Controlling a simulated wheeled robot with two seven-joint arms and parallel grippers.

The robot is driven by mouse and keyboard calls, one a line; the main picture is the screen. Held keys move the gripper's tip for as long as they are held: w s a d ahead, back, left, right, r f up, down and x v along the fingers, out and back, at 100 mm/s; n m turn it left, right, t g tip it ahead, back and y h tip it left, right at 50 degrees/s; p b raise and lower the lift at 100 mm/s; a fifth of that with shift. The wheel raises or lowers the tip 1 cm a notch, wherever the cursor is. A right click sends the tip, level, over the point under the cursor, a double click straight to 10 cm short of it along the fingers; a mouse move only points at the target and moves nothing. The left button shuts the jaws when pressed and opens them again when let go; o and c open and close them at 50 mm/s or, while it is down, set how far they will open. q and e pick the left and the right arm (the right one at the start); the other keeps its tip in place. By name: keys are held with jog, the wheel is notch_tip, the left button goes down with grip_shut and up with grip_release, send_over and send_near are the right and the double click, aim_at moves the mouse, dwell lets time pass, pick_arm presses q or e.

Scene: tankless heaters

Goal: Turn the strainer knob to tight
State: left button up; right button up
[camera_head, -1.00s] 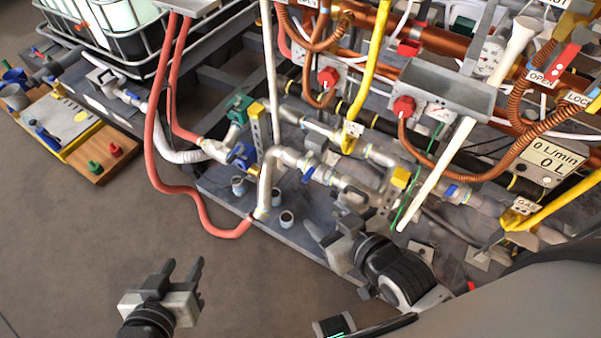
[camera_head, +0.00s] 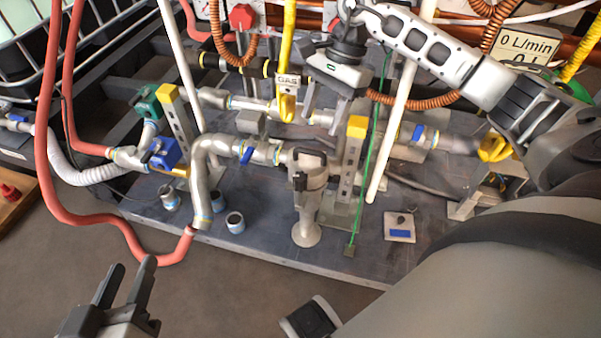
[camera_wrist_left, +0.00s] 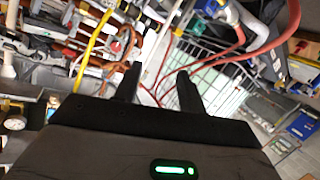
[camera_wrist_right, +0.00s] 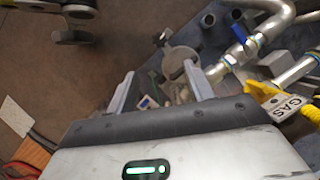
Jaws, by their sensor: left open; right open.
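A grey metal strainer (camera_head: 308,205) stands upright on the dark base plate (camera_head: 270,238), in line with the pipework. A dark knob-like part (camera_head: 299,181) shows on its upper front; its setting cannot be read. My right gripper (camera_head: 323,108) is open and empty, above and behind the strainer in the head view, fingers pointing down. In the right wrist view a round grey fitting (camera_wrist_right: 180,62), apparently the strainer, lies beyond and between the open fingers (camera_wrist_right: 158,82), apart from them. My left gripper (camera_head: 127,283) is open and empty over the floor at lower left.
Yellow-capped posts (camera_head: 354,150) and a yellow gas pipe (camera_head: 287,85) stand close to my right gripper. A white pipe (camera_head: 395,140) and a green rod (camera_head: 368,165) rise beside the strainer. Red hoses (camera_head: 50,180) hang at left.

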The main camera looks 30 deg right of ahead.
aim_at(301, 176)
jog(key=b+x, duration=0.4)
jog(key=x, duration=1.1)
jog(key=shift+a, duration=0.1)
jog(key=shift+a+f, duration=0.1)
jog(key=shift+f, duration=0.05)
pick_arm(q)
jog(key=shift+w+d+r+n+t+h, duration=0.15)
jog(key=shift+d+r+n+t+h, duration=0.25)
jog(key=shift+d+r+n+h, duration=0.3)
jog(key=shift+a, duration=0.15)
pick_arm(e)
jog(key=shift+s, duration=0.1)
jog(key=c, duration=1)
